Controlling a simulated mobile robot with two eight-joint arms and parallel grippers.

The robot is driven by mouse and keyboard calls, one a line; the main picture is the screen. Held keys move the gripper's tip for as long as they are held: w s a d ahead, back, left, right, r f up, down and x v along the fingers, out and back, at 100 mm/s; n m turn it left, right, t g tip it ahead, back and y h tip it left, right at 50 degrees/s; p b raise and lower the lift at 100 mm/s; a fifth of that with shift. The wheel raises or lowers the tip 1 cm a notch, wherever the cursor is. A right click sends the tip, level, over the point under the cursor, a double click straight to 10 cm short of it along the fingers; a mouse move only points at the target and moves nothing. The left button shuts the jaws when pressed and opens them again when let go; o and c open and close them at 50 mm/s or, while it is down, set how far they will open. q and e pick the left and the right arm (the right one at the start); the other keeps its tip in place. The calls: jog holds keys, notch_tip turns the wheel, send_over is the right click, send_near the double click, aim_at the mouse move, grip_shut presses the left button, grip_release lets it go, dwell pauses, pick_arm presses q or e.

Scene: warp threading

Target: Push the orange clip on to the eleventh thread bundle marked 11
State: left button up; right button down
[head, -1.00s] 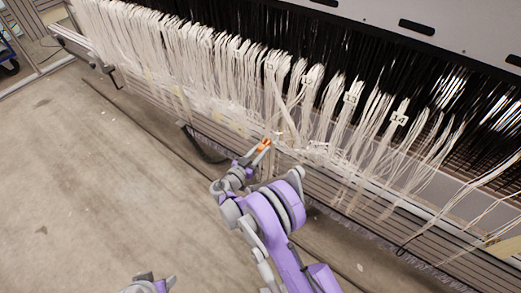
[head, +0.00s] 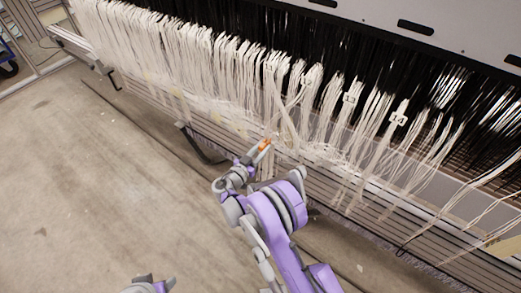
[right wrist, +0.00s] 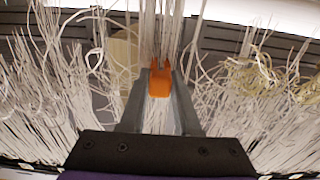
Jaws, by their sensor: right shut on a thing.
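The orange clip (head: 264,145) is small and forked. My right gripper (head: 262,148) is shut on it at the front of the hanging white threads. In the right wrist view, the clip (right wrist: 160,84) sits between the two grey fingers (right wrist: 160,95), its prongs pointing at a narrow strand of white threads (right wrist: 165,30). Whether the prongs enclose threads cannot be told. The eleventh bundle (head: 273,95) seems to hang just above the clip; its small tag is too blurred to read surely. A grey and purple part of my left arm (head: 150,286) shows at the bottom edge; its fingers are unclear.
More white bundles hang close on both sides, with tags 13 (head: 350,98) and 14 (head: 398,118) to the right. Loose threads lie across the slatted ledge (head: 375,222). Dark threads stand behind. The concrete floor (head: 90,200) at left is open.

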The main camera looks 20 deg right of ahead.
aim_at(267, 143)
jog(key=shift+x, duration=1.8)
jog(key=shift+c, duration=0.7)
grip_release()
dwell(0.4)
jog(key=shift+b+v, duration=0.35)
jog(key=shift+v, duration=4.15)
jog(key=shift+d, duration=0.1)
